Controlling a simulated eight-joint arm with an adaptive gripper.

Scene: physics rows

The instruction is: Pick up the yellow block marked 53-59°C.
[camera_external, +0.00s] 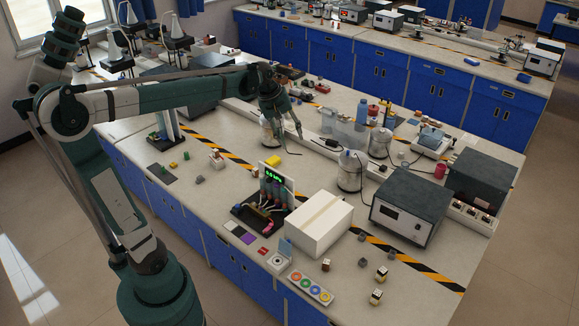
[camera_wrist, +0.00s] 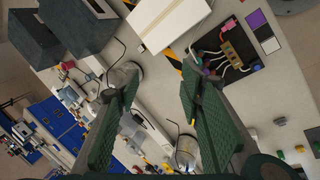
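A small yellow block (camera_external: 186,155) lies on the bench at the left, beside a green block (camera_external: 173,165) and near a dark mat (camera_external: 160,174). A yellow block also shows at the lower right of the wrist view (camera_wrist: 300,148), beside green pieces. No temperature marking is readable in either view. My gripper (camera_external: 289,136) is above the middle of the bench, well to the right of the yellow block. In the wrist view my gripper (camera_wrist: 160,84) has its two green fingers wide apart, with nothing held between them.
A white box (camera_external: 318,225) stands near the bench's front, beside a dark board with wires and a green display (camera_external: 273,177). Glass jars (camera_external: 350,172) stand near my gripper. A grey instrument (camera_external: 411,206) is at the right. Small grey pieces (camera_external: 199,180) lie near the mat.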

